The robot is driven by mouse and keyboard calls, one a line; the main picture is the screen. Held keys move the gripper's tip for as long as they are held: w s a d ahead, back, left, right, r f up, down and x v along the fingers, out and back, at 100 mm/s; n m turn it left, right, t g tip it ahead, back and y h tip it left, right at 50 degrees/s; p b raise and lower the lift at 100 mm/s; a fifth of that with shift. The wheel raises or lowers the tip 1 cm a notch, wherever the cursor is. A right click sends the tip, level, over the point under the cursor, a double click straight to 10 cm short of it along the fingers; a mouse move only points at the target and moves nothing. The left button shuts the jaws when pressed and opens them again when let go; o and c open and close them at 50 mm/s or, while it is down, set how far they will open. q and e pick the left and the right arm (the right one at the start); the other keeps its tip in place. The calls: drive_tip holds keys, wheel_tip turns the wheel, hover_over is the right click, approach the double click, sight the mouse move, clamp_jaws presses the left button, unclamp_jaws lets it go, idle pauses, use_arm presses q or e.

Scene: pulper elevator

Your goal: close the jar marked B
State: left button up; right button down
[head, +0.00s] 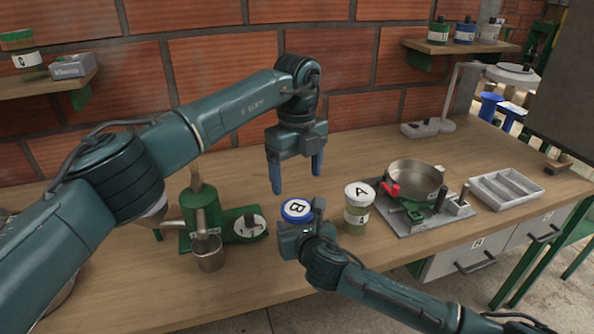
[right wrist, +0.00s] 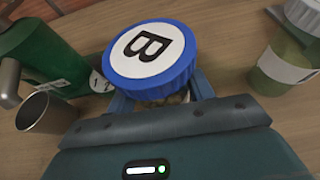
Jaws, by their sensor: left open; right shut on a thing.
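The jar marked B shows as a blue lid (head: 296,209) with a white disc and a black B. The lid also shows in the right wrist view (right wrist: 152,60), resting on top of the jar; whether it is tight, I cannot tell. The jar's body is mostly hidden under the lid and behind my gripper. My right gripper (head: 300,226) is shut on the jar's body below the lid, its blue fingers either side in the right wrist view (right wrist: 160,98). My left gripper (head: 297,182) is open and empty, fingers pointing down, above and slightly behind the lid.
Jar A (head: 358,212), with a white lid, stands just right of jar B. A green machine (head: 197,212) with a metal cup (head: 208,253) is on the left. A metal pan (head: 414,180) on a grey plate and a divided tray (head: 506,187) are on the right.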

sight(297, 208)
use_arm(q)
drive_tip(key=shift+r+n, duration=0.1)
drive_tip(key=shift+n, duration=0.2)
drive_tip(key=shift+f, duration=4.05)
drive_tip(key=c, duration=1)
drive_tip(key=m, duration=0.6)
drive_tip(key=shift+m, duration=0.3)
drive_tip(key=m, duration=0.6)
drive_tip(key=shift+m, duration=0.3)
